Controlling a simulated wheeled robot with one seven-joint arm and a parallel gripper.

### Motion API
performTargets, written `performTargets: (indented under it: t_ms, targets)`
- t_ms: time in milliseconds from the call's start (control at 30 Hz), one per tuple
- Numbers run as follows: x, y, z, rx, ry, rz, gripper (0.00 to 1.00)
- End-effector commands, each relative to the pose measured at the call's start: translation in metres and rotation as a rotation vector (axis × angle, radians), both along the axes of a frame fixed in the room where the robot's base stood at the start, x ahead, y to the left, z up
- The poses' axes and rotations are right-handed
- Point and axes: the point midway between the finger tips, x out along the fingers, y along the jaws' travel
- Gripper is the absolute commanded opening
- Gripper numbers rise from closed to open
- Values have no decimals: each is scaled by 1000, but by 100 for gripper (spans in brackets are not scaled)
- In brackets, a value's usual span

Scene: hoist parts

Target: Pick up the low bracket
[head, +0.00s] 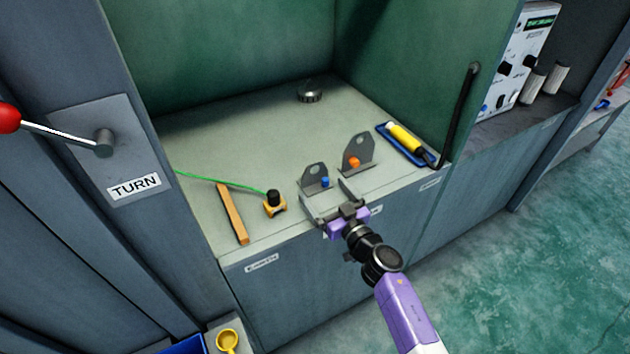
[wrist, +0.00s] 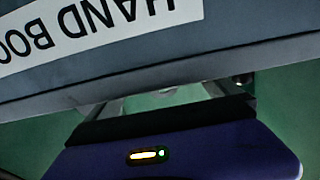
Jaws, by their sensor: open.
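Two grey upright brackets with a round hole stand near the front edge of the bench. The left bracket (head: 315,173), with a blue knob (head: 325,182), looks slightly lower. The right bracket (head: 362,148) has an orange knob (head: 353,162). I cannot be certain which is the low bracket. My gripper (head: 325,191) is open at the bench's front edge, just in front of the left bracket. Whether its fingers straddle the bracket's base is unclear. In the wrist view the open fingers show beside the bench's front edge, and no bracket can be made out clearly.
A yellow-black item (head: 274,203) with a green cord and a wooden bar (head: 232,214) lie left. A blue tray (head: 428,160) with a yellow cylinder lies right. A dark round knob (head: 310,91) sits at the back. The bench middle (head: 235,135) is clear; green walls enclose it.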

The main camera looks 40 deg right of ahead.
Motion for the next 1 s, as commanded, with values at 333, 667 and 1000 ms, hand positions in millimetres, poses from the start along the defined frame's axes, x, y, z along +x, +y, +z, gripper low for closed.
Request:
performTargets:
  t_ms: [333, 667, 1000]
  targets:
    - [42, -15, 0, -2, 0, -1, 100]
    - [46, -15, 1, -2, 1, -1, 94]
    - [46, -16, 1, -2, 1, -1, 27]
